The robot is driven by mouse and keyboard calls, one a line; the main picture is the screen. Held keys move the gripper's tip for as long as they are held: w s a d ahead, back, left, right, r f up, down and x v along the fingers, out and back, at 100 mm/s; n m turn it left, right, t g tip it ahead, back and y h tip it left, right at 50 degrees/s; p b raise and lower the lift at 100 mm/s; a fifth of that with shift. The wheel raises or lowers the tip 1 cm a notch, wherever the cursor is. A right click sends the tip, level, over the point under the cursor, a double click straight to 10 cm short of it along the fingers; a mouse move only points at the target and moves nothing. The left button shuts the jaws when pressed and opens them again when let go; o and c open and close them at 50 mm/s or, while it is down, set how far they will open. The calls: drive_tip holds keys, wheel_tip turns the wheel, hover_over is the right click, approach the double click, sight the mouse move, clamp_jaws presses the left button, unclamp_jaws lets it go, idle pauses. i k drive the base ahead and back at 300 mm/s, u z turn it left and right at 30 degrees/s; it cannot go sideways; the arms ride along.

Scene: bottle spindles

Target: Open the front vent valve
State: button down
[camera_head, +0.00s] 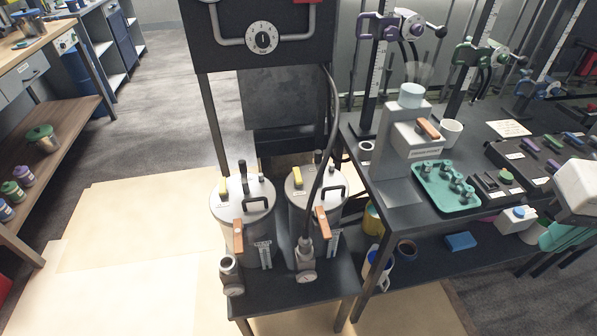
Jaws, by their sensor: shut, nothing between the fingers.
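Two metal canisters stand on a low dark stand: a left canister (243,205) and a right canister (328,198). Each has a lid with a yellow lever, one on the left (242,168) and one on the right (297,178), plus black fittings. An orange handle is upright on the left canister's front (238,236); another is tilted on the right one (321,222). Metal fittings with round faces sit in front (231,275), (305,262). No readable label marks the front vent valve. My gripper (535,265), partly seen at the right edge, is shut and empty, far from the canisters.
A dark bench (403,207) right of the canisters carries a teal tray (428,183), a grey device with an orange lever (416,134) and a white cup (450,132). A dial panel (290,55) stands behind. The floor left of the stand is clear.

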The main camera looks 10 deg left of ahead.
sight(298, 182)
drive_tip(key=k, duration=1.35)
drive_tip(key=u, duration=0.35)
drive_tip(key=i, duration=0.45)
drive_tip(key=u, duration=0.5)
drive_tip(key=i, duration=1.5)
drive_tip(key=z, duration=0.5)
